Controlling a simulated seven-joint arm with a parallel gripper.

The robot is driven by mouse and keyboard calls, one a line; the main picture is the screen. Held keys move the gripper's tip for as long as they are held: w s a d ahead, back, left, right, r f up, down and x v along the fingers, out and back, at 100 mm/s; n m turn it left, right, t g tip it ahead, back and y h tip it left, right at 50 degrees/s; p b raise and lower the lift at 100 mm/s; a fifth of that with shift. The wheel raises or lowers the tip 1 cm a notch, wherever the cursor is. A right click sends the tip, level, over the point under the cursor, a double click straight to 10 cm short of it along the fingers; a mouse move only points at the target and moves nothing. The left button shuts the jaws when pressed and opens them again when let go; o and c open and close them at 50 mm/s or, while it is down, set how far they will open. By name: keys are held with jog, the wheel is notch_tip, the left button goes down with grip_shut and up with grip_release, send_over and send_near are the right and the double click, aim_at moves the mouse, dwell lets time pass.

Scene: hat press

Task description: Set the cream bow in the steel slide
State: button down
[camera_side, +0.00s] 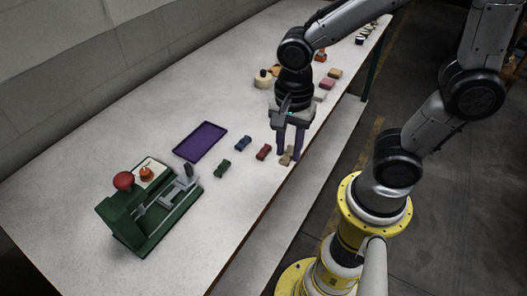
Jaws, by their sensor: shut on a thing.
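The cream bow (286,156) is a small tan piece at the front edge of the table, low between the purple fingers of my gripper (289,154). My gripper points down and is shut on the bow. I cannot tell whether the bow still touches the table. The steel slide (178,189) is a grey part on the right side of the green press (140,232), at the left of the table, well away from my gripper. The inside of the slide is too small to make out.
A red bow (263,152), a blue bow (243,143) and a green bow (222,169) lie between my gripper and the press. A purple tray (201,141) lies behind them. The press has a red knob (123,181). Several coloured blocks stand farther back.

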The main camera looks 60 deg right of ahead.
jog(key=w+a+r+m, duration=0.1)
jog(key=w+r, duration=0.3)
jog(key=r, duration=0.2)
jog(key=w+a+f, duration=0.1)
jog(key=w+a, duration=0.9)
jog(key=w, duration=0.5)
jog(key=shift+w+a+f, duration=0.45)
jog(key=shift+a+f, duration=0.45)
jog(key=shift+f, duration=1.25)
jog(key=shift+w+a+f, duration=0.4)
jog(key=shift+a+f, duration=0.45)
jog(key=shift+f, duration=1.35)
jog(key=shift+w+a+f, duration=0.45)
jog(key=shift+a+f, duration=0.45)
jog(key=shift+f, duration=1.25)
